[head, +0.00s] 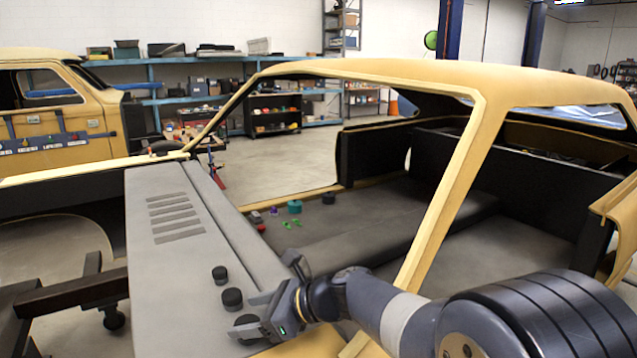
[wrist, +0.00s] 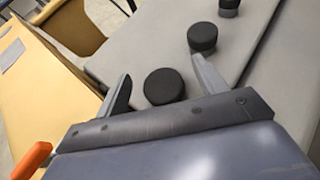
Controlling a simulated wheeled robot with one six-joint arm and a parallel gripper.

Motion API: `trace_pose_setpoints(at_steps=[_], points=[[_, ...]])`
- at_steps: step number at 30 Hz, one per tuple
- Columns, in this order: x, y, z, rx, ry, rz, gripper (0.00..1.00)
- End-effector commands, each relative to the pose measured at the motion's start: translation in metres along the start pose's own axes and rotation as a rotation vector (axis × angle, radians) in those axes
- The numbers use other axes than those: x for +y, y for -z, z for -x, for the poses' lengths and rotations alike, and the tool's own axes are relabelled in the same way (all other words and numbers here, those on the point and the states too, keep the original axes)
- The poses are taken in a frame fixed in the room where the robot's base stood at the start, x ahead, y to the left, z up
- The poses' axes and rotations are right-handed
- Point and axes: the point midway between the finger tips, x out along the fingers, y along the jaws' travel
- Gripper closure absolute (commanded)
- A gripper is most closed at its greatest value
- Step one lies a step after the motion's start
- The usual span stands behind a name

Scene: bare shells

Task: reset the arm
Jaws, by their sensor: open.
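My gripper (head: 246,317) is at the near end of the grey dashboard panel (head: 165,265) in the head view, with my arm reaching in from the lower right. Its jaws are open and empty. In the wrist view the two fingers (wrist: 160,72) stand apart with the nearest black knob (wrist: 164,86) between them. That knob (head: 246,323) is partly hidden by the gripper in the head view. I cannot tell whether the fingers are around it or above it. A second black knob (head: 232,299) and a third (head: 220,275) stand farther along the panel.
The yellow car shell's pillar (head: 455,190) rises close to my arm. Small coloured parts, including a teal cylinder (head: 294,207), lie on the car floor. A second yellow shell (head: 50,155) and blue shelving (head: 190,62) are behind.

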Motion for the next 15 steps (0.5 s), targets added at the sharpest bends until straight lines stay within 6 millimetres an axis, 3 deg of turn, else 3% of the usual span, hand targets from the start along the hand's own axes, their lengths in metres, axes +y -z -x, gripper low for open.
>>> trace_pose_setpoints(at_steps=[12, 15], points=[[0.000, -0.079, 0.038, -0.001, 0.002, 0.005, 0.32], [0.002, -0.079, 0.038, -0.014, 0.015, 0.039, 0.32]])
